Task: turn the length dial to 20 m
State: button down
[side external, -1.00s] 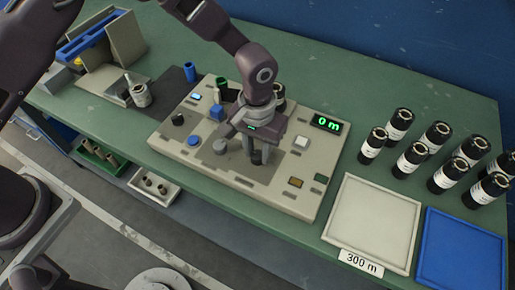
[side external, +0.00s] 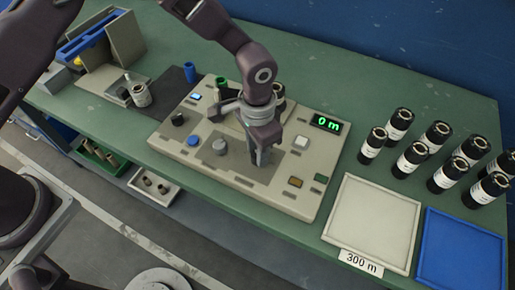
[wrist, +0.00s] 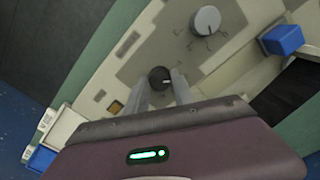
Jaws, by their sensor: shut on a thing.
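The control panel (side external: 185,148) lies on the green bench. Its display (side external: 326,123) reads "0 m" in green. My gripper (side external: 262,158) is down at the panel, right of a larger grey knob (side external: 219,147). In the wrist view my gripper (wrist: 160,88) has one finger on each side of a small dark dial (wrist: 160,75) with a light pointer mark, and is shut on it. The grey knob (wrist: 207,19) is clear of the fingers there. The dial is mostly hidden in the side view, and its scale is too small to read.
A blue block-like button (wrist: 283,40) stands up from the panel. Several black rolls with white labels (side external: 409,159) stand at the right, behind a white tray (side external: 345,220) marked "300 m" and a blue tray (side external: 460,250).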

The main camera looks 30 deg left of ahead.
jog(key=shift+m, duration=0.6)
jog(key=c, duration=1.1)
grip_release()
jog(key=shift+r, duration=0.1)
notch_tip(320, 180, up, 7)
